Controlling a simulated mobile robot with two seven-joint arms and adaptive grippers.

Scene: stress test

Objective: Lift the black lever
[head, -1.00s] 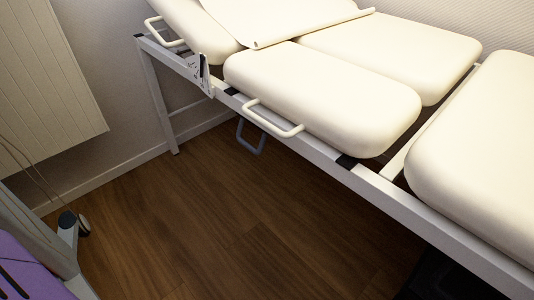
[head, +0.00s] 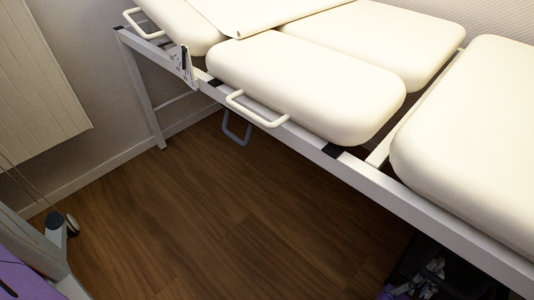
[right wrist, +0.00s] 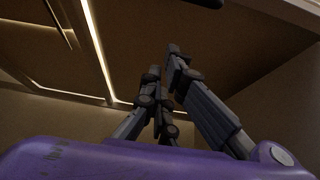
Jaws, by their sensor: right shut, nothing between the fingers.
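No lever that is clearly black stands out in the head view. A dark grey U-shaped bar (head: 237,129) hangs below the near side of the white couch frame, under a white handle (head: 255,109). A small metal bracket with dark parts (head: 184,66) sits farther left on the frame. My right gripper (head: 434,266) is in shadow below the frame at the lower right, well apart from the bar. In the right wrist view its fingers (right wrist: 166,66) are shut and empty, below the couch's underside. My left gripper is not in view.
The couch has cream cushions (head: 305,90) and a long white rail (head: 420,208). The wooden floor (head: 220,220) is clear in the middle. A pale panel (head: 40,70) is on the wall.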

